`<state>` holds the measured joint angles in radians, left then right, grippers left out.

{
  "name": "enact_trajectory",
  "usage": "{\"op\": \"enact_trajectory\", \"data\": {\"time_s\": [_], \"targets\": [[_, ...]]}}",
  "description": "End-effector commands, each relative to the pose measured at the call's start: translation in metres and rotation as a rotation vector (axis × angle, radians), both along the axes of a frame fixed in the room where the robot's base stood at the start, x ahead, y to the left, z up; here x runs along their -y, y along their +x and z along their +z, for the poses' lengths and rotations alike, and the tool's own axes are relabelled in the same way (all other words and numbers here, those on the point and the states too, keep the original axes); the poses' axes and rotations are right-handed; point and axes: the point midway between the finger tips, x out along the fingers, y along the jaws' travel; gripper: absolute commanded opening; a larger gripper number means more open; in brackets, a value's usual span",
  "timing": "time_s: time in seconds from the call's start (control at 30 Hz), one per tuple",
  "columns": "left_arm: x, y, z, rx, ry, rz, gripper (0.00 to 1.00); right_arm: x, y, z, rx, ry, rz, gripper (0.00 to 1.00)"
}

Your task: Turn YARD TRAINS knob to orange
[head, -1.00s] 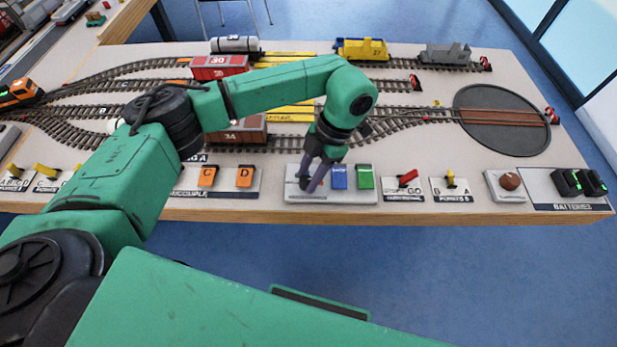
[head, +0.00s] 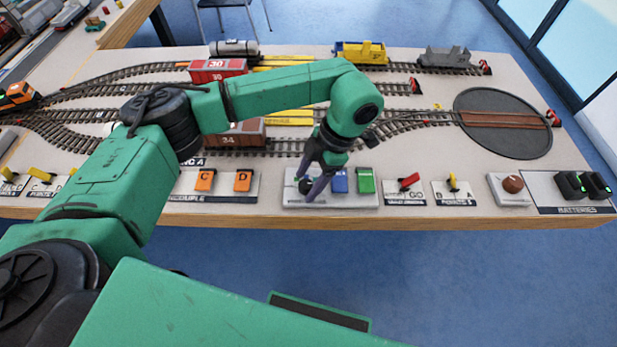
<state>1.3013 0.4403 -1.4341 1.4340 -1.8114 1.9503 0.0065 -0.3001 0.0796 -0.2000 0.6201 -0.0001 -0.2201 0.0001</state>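A light grey panel (head: 345,200) at the table's front edge carries a blue block (head: 340,181) and a green block (head: 364,181). A dark round knob (head: 305,187) at the panel's left end is mostly hidden by my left gripper (head: 305,188). Its label and pointer cannot be read, and no orange mark shows on this panel. The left gripper points down with its dark fingers at the knob, one on its far left side and one on its near right side. Whether they touch or grip it cannot be told. My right gripper is not in view.
Orange C (head: 204,180) and D (head: 243,181) buttons lie left of the panel. A red lever (head: 409,182) and a yellow lever (head: 453,182) stand to the right.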

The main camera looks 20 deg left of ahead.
Motion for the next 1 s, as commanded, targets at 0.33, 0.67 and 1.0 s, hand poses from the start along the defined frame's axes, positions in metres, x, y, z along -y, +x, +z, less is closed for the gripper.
{"op": "enact_trajectory", "data": {"time_s": [0.33,0.67,1.0], "targets": [[0.001,0.001,0.002,0.001,-0.001,0.001,0.71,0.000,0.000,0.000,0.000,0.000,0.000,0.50],[0.021,0.016,0.064,0.009,0.002,0.000,0.71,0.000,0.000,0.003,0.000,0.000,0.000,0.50],[0.045,0.031,0.132,0.003,0.001,0.001,0.71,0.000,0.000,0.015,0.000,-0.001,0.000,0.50]]}}
